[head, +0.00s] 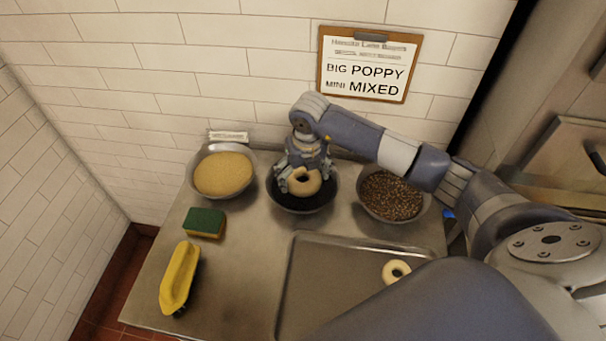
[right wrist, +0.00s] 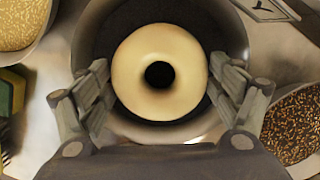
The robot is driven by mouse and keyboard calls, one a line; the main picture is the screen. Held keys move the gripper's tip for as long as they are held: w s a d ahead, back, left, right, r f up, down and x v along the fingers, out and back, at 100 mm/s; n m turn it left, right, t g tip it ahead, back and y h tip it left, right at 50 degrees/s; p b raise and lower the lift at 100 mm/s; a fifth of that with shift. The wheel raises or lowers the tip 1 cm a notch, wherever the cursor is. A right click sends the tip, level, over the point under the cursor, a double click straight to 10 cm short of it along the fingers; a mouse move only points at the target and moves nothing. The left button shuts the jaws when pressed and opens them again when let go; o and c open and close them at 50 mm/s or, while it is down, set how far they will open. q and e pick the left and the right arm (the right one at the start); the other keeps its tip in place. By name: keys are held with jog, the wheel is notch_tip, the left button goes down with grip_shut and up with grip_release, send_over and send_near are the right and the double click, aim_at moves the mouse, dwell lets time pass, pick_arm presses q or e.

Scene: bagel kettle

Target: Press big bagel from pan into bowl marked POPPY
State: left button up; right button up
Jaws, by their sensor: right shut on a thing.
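The big bagel (head: 304,182) is pale and ring-shaped. My right gripper (head: 299,178) is shut on it, over the middle bowl (head: 303,211) of black seeds. In the right wrist view the bagel (right wrist: 160,72) sits between the two fingers (right wrist: 160,95), with the dark bowl (right wrist: 225,40) around and below it. I cannot tell whether the bagel touches the seeds. The bowl's label is hidden behind my gripper. The pan (head: 330,270) lies in front with one small bagel (head: 396,271) in it. My left gripper is not in view.
A bowl of tan seeds (head: 223,174) stands to the left and a bowl of mixed seeds (head: 391,195) to the right. A green sponge (head: 204,222) and a yellow brush-like object (head: 179,278) lie at left. A wall clipboard (head: 368,65) reads BIG POPPY, MINI MIXED.

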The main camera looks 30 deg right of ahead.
jog(key=shift+f+b, duration=0.3)
jog(key=shift+f, duration=0.05)
dwell(1.1)
notch_tip(320, 180, up, 10)
jog(key=p, duration=0.6)
dwell(0.4)
dwell(0.4)
